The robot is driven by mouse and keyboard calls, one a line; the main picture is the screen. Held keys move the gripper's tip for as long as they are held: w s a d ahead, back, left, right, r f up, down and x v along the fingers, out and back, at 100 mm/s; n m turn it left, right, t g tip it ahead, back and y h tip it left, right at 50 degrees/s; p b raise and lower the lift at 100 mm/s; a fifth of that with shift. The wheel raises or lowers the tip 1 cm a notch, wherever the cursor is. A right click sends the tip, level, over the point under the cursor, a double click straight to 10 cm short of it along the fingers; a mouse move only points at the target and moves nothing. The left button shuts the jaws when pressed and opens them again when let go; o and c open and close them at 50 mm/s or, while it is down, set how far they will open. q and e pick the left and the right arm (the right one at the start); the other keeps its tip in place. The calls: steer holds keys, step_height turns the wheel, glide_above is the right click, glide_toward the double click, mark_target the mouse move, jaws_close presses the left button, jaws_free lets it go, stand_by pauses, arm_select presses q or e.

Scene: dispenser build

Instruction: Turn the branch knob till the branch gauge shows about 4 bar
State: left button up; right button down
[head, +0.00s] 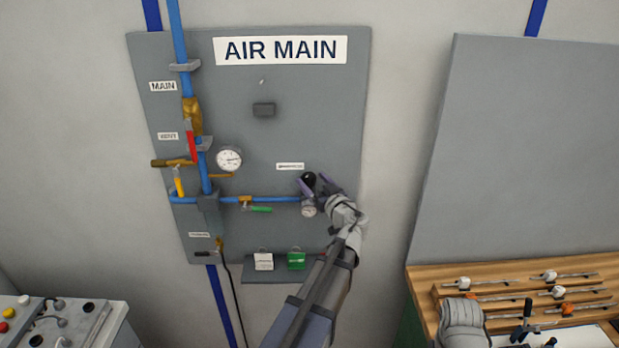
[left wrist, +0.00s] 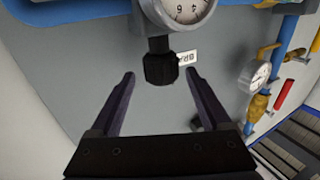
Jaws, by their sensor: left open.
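The black branch knob (head: 309,179) is on the grey AIR MAIN panel, at the right end of the blue branch pipe. The small round branch gauge (head: 308,209) sits just below it; its reading is too small to tell. My left gripper (head: 316,185) is at the knob. In the left wrist view my open left gripper (left wrist: 159,74) has the knob (left wrist: 160,68) between its fingertips, with a gap on each side. The branch gauge (left wrist: 181,8) is cut off at the top there and its needle cannot be read. My right gripper is not in view.
A larger gauge (head: 229,159), a red lever (head: 192,145), a yellow lever (head: 178,182) and a green lever (head: 259,209) are on the panel left of my gripper. White and green tags (head: 296,261) hang below. A wooden tool rack (head: 425,276) stands at the lower right.

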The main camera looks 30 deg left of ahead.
mark_target(312, 180)
arm_select(q)
steer(key=shift+x, duration=1.5)
steer(key=shift+s, duration=0.1)
jaws_close()
